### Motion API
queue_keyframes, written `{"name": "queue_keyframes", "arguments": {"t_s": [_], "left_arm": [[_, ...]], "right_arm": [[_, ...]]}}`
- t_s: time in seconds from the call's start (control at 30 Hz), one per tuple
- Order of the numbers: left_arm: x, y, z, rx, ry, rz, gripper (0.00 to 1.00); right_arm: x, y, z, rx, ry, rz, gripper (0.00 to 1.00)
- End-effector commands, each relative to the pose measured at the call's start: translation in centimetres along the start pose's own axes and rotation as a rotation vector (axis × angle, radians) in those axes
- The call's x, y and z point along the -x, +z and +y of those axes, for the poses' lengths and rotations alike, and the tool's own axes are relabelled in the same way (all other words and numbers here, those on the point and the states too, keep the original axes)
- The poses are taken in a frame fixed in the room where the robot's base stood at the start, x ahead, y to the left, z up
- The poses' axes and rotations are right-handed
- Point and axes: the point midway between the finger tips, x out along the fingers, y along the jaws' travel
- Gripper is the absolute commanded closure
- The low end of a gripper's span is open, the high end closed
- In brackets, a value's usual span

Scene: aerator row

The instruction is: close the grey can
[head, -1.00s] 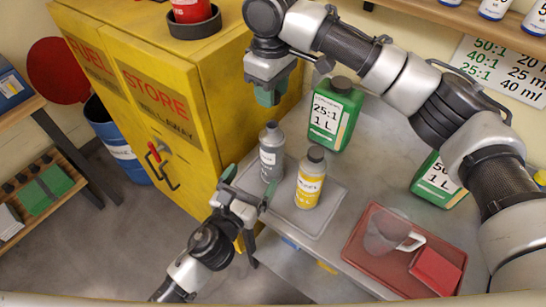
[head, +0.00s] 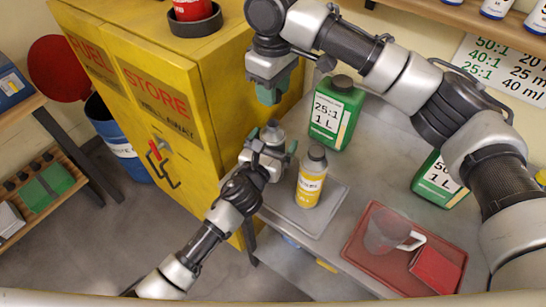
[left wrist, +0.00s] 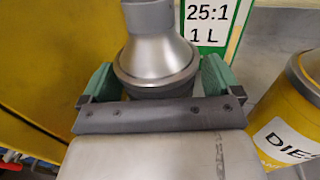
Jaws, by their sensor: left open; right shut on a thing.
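The grey can (head: 273,132) stands upright on the grey tray (head: 318,222) at the left end of the bench. My left gripper (head: 268,150) is open around its upper body, and hides most of it in the head view. In the left wrist view the can's shoulder and neck (left wrist: 157,52) stand between the two green fingers (left wrist: 157,80), with the top cut off by the frame. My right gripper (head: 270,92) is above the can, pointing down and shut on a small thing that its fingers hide.
A yellow can (head: 311,180) stands close to the right on the same tray. A green jug (head: 334,115) is behind. The yellow cabinet (head: 210,90) is close on the left. A red tray (head: 362,250) with a clear measuring jug (head: 384,232) lies at the right.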

Motion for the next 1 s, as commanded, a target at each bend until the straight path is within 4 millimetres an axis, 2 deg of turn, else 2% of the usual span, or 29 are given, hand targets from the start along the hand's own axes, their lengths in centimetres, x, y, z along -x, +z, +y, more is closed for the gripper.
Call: {"name": "queue_keyframes", "arguments": {"t_s": [0.3, 0.77, 0.87, 1.0], "left_arm": [[-0.2, 0.0, 0.0, 0.0, 0.0, 0.0, 0.09], [-0.1, 0.0, 0.0, 0.0, 0.0, 0.0, 0.8], [-0.1, 0.0, 0.0, 0.0, 0.0, 0.0, 0.81], [-0.1, 0.0, 0.0, 0.0, 0.0, 0.0, 0.81]], "right_arm": [[0.0, 0.0, 0.0, 0.0, 0.0, 0.0, 0.9], [0.0, 0.0, 0.0, 0.0, 0.0, 0.0, 0.9], [-0.1, 0.0, 0.0, 0.0, -0.001, 0.0, 0.9], [-1.5, 0.0, 0.0, 0.0, -0.002, -0.002, 0.9]]}}
